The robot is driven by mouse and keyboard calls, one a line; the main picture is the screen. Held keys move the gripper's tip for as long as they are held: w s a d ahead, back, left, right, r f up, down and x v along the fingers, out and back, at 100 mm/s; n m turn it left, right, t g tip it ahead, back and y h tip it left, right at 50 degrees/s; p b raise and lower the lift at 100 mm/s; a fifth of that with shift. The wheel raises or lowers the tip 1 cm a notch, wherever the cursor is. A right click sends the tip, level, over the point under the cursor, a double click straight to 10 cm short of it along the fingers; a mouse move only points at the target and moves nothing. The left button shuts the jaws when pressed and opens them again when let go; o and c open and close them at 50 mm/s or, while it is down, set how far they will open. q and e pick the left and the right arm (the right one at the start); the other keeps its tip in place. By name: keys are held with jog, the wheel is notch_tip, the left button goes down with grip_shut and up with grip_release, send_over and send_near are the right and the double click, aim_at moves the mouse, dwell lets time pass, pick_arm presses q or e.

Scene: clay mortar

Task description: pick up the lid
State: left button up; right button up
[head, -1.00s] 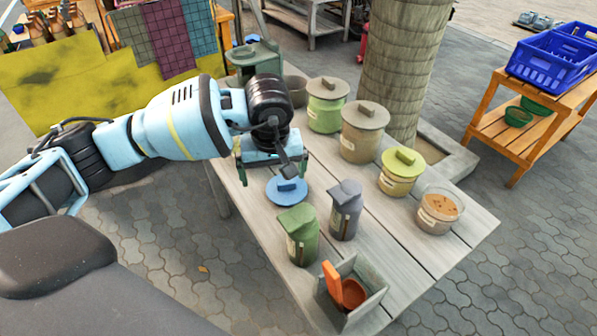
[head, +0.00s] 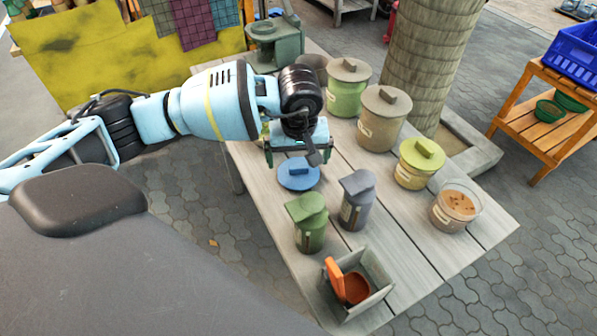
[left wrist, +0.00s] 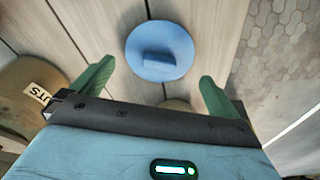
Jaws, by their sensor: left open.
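The lid (head: 298,176) is a flat blue disc with a block-shaped handle. It lies on the wooden table, handle up. My left gripper (head: 297,152) is open and empty, just behind and above the lid in the head view. In the left wrist view, the lid (left wrist: 160,50) shows whole, beyond and between the two green fingers (left wrist: 155,84), and neither finger touches it. A clear jar (head: 456,206) with brown contents stands uncovered at the table's right side. My right gripper is not in view.
A green canister (head: 307,225) and a grey canister (head: 356,203) stand close in front of the lid. Lidded jars, green (head: 347,92), brown (head: 382,122) and yellow (head: 419,166), stand to the right. A grey box (head: 372,290) with an orange scoop is at the front.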

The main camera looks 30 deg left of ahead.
aim_at(299, 166)
pick_arm(q)
jog(key=f, duration=0.4)
jog(key=shift+w+a, duration=0.1)
jog(key=shift+w, duration=0.2)
jog(key=c, duration=0.7)
jog(key=shift+o, duration=0.2)
jog(key=shift+r, duration=0.1)
jog(key=shift+r, duration=0.5)
notch_tip(299, 166, up, 2)
jog(key=shift+r, duration=0.2)
jog(key=s+a, duration=0.2)
jog(key=s, duration=0.5)
jog(key=s+a+r+b, duration=0.1)
jog(key=s+a, duration=0.2)
jog(key=s, duration=0.5)
jog(key=shift+a+r, duration=0.2)
jog(key=shift+a, duration=0.05)
